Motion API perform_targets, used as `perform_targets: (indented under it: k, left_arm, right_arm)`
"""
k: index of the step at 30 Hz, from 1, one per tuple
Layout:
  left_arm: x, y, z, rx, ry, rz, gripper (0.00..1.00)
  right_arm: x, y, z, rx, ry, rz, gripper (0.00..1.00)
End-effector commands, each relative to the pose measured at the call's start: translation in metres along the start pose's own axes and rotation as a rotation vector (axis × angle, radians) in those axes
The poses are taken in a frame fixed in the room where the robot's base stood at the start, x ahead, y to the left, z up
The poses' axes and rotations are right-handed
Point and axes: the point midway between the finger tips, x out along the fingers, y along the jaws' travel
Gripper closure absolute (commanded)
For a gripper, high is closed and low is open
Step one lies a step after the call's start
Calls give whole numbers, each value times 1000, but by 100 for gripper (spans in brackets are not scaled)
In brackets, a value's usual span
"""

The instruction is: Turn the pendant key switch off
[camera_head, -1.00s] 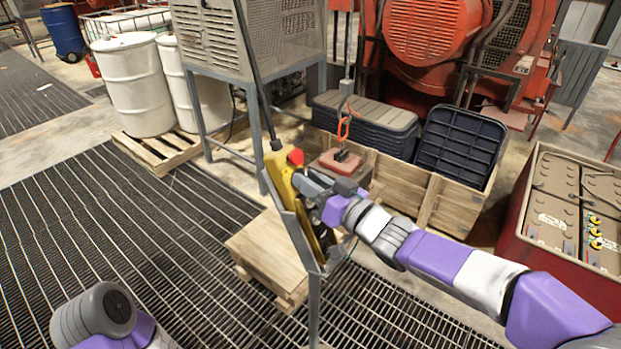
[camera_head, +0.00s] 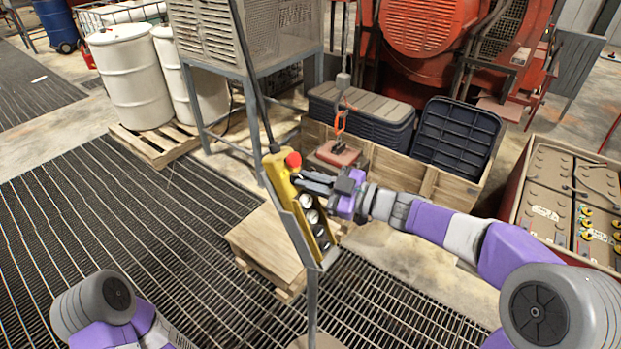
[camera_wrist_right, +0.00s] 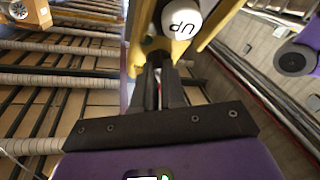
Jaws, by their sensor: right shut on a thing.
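The yellow pendant (camera_head: 281,178) hangs tilted on a grey post, with a red mushroom button (camera_head: 293,160) at its top and several round buttons down its face. My right gripper (camera_head: 298,181) is at the pendant's upper face, just below the red button. In the right wrist view, its fingers (camera_wrist_right: 158,62) are nearly together at the yellow face, beside the white UP button (camera_wrist_right: 182,18). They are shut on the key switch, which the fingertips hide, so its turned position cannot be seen. My left gripper is out of view; only part of my left arm shows.
A grey post (camera_head: 309,300) holds the pendant above the floor grating. A wooden block on a pallet (camera_head: 262,243) stands behind it. A wooden crate (camera_head: 440,203) with dark lids and a red battery box (camera_head: 570,200) are to the right. White drums (camera_head: 130,78) stand at left.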

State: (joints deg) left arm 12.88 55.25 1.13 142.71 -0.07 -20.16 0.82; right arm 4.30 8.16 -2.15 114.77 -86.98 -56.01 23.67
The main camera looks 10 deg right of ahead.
Motion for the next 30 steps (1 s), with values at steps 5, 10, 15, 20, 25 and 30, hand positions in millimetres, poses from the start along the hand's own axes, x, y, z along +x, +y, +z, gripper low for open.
perform_targets:
  k: [5, 10, 15, 20, 25, 30]
  left_arm:
    - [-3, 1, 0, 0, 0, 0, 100]
    - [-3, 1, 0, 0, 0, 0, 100]
    - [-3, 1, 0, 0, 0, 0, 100]
    - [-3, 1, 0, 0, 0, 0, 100]
    - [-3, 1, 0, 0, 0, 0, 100]
    - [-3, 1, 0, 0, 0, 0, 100]
  right_arm:
    - [1, 0, -1, -37, 2, -21, 100]
    - [1, 0, -1, -49, 2, -27, 100]
    - [1, 0, -1, -50, 2, -28, 100]
    - [1, 0, -1, -50, 2, -28, 88]
    - [1, -1, 0, -49, 1, -29, 64]
    - [1, -1, 0, -47, 0, -29, 64]
